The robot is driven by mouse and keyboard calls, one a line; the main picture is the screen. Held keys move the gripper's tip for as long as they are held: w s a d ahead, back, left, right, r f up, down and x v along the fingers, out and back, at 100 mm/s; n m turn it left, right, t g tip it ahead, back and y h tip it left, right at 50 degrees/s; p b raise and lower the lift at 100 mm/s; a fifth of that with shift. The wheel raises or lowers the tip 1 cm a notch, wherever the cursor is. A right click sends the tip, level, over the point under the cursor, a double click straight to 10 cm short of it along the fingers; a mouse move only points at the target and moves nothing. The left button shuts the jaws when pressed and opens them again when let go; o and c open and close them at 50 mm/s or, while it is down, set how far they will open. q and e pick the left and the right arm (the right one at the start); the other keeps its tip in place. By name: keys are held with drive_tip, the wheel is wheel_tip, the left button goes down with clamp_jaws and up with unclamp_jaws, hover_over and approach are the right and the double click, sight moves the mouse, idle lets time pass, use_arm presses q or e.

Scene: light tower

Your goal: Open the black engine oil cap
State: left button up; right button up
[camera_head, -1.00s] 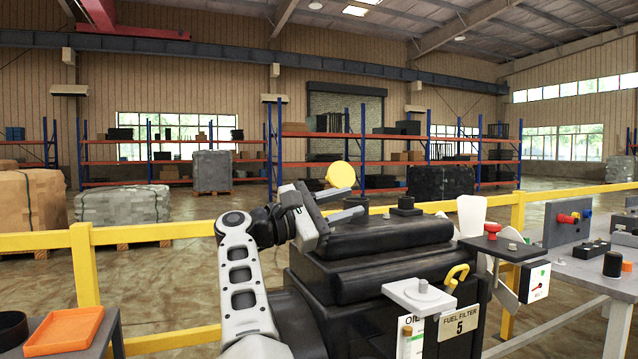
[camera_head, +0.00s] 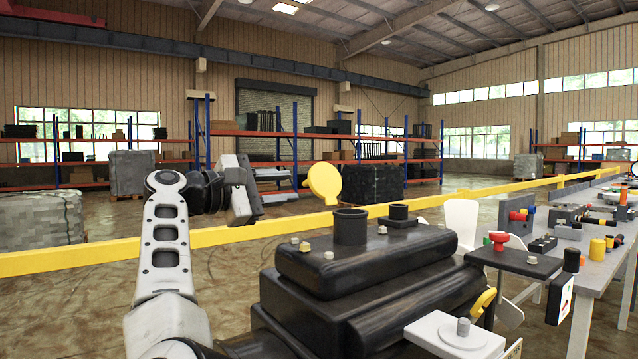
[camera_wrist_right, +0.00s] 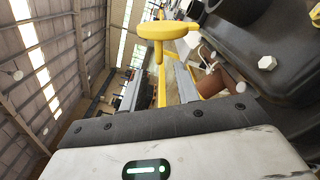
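On top of the black engine block (camera_head: 370,270) stand a wide black cylinder (camera_head: 350,226) and a smaller black cylinder (camera_head: 398,212) on a flat plate. I cannot tell for sure which is the oil cap. A yellow disc (camera_head: 324,180) on a thin stem stands by the wide cylinder. My right gripper (camera_head: 288,185) is left of the disc, apart from the engine top, its two fingers spread with nothing between them. In the right wrist view the yellow disc (camera_wrist_right: 168,30) appears beyond the fingers. My left gripper is not in view.
A yellow rail (camera_head: 130,252) runs behind the engine. A grey workbench (camera_head: 590,265) with several small parts stands at the right. A white plate with a bolt (camera_head: 450,335) juts from the engine's front.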

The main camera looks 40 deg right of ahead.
sight(321, 184)
drive_tip(key=d, duration=0.6)
drive_tip(key=d+p, duration=0.1)
drive_tip(key=d, duration=0.2)
drive_tip(key=shift+s+d, duration=0.15)
drive_tip(key=shift+s, duration=0.25)
clamp_jaws()
